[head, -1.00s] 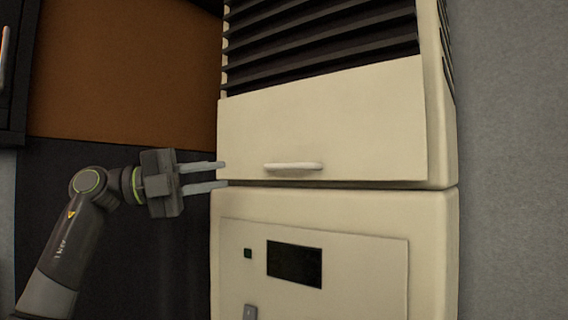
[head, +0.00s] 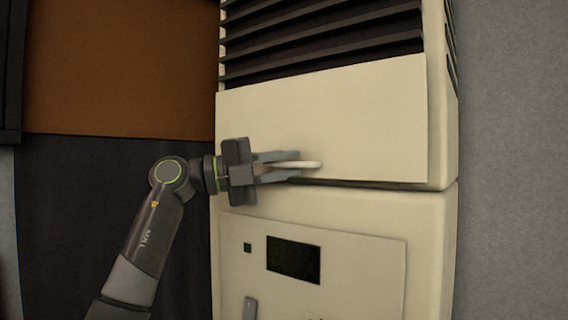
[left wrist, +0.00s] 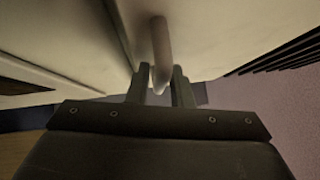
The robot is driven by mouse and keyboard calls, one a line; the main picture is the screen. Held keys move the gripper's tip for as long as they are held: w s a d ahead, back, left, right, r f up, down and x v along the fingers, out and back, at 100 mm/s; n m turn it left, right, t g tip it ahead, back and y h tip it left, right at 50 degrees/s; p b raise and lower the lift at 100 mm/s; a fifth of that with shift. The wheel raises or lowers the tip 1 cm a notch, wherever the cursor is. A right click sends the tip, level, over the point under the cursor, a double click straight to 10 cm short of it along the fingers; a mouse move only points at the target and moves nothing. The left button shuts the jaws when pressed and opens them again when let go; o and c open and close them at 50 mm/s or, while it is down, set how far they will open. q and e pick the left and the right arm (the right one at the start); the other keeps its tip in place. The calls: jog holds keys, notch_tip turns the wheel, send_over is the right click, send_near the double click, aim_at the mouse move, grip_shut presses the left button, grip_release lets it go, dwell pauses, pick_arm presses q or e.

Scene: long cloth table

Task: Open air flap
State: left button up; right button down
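The air flap (head: 340,120) is a plain cream panel on the upper part of a tall cream cabinet, below dark louvres. It looks closed, lying flat against the cabinet. Its pale bar handle (head: 312,165) runs level near the lower edge. My left gripper (head: 297,165) is at the handle, with one finger above it and one below. In the left wrist view the handle (left wrist: 161,50) reaches down between the two fingers (left wrist: 161,78), with what look like narrow gaps on both sides. The handle's left part is partly hidden by the fingers. My right gripper is not in view.
The lower cabinet has a panel with a dark display (head: 293,260), a small button (head: 247,247) and a grey latch (head: 250,308). A grey wall (head: 510,150) stands on the right. A brown and black surface (head: 120,80) lies behind my left arm.

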pick_arm(q)
grip_shut()
jog(key=shift+s+a, duration=0.15)
jog(key=shift+s+a+r+b, duration=0.15)
jog(key=shift+s+a+b, duration=0.2)
jog(key=shift+s, duration=0.1)
jog(key=s+a+r+n+y+p, duration=0.4)
jog(key=s+a+r+p, duration=0.2)
jog(key=s+r, duration=0.3)
jog(key=shift+a+r+g+p, duration=0.2)
jog(key=shift+r+g+p, duration=0.1)
jog(key=shift+r+p, duration=0.7)
jog(key=shift+r, duration=0.15)
